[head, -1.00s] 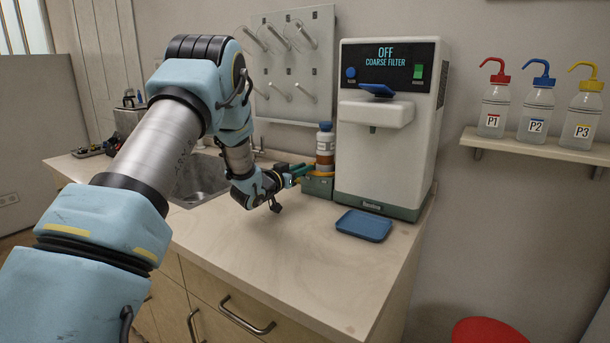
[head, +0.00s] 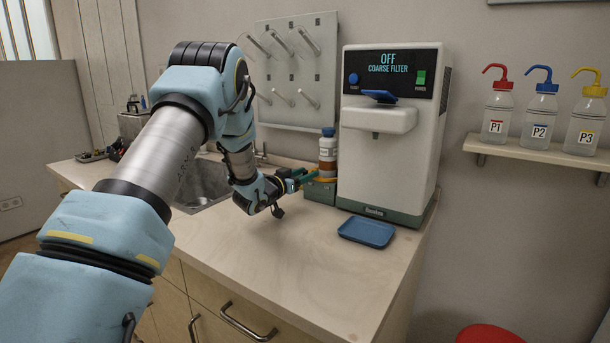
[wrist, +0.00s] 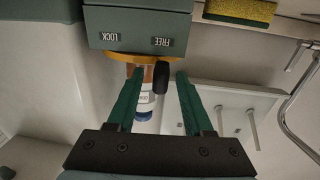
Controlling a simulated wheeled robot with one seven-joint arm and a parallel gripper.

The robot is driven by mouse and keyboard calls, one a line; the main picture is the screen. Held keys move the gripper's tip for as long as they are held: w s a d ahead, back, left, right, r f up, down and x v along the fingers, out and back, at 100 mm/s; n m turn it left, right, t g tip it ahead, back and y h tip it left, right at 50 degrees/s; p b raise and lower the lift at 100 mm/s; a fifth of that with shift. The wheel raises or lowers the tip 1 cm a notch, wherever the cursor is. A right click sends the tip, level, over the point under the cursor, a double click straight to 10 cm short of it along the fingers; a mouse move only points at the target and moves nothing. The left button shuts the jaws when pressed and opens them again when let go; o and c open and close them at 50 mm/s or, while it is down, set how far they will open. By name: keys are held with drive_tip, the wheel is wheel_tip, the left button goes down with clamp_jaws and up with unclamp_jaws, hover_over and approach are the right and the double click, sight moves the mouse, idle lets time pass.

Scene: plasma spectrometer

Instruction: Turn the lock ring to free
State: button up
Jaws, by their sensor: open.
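The green holder block (head: 319,191) stands on the counter left of the white machine, with a filter bottle (head: 327,150) upright in it. In the wrist view, which is upside down, the block (wrist: 135,28) carries the labels LOCK (wrist: 111,36) and FREE (wrist: 161,41). The yellow lock ring (wrist: 115,56) sits around the bottle (wrist: 144,102). Its black lever (wrist: 161,77) is close to the FREE label. My gripper (wrist: 160,74) is open, its green fingers on either side of the lever; contact cannot be told. It also shows in the head view (head: 301,179).
The white machine (head: 388,165) reads OFF, COARSE FILTER, and stands close right of the holder. A blue tray (head: 367,232) lies before it. A sink (head: 203,184) and pegboard (head: 297,70) are behind my arm. The front counter (head: 270,235) is clear.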

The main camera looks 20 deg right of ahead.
drive_tip(key=b+v, duration=0.3)
drive_tip(key=v, duration=0.7)
drive_tip(key=shift+a, duration=0.4)
drive_tip(key=shift+s, duration=0.1)
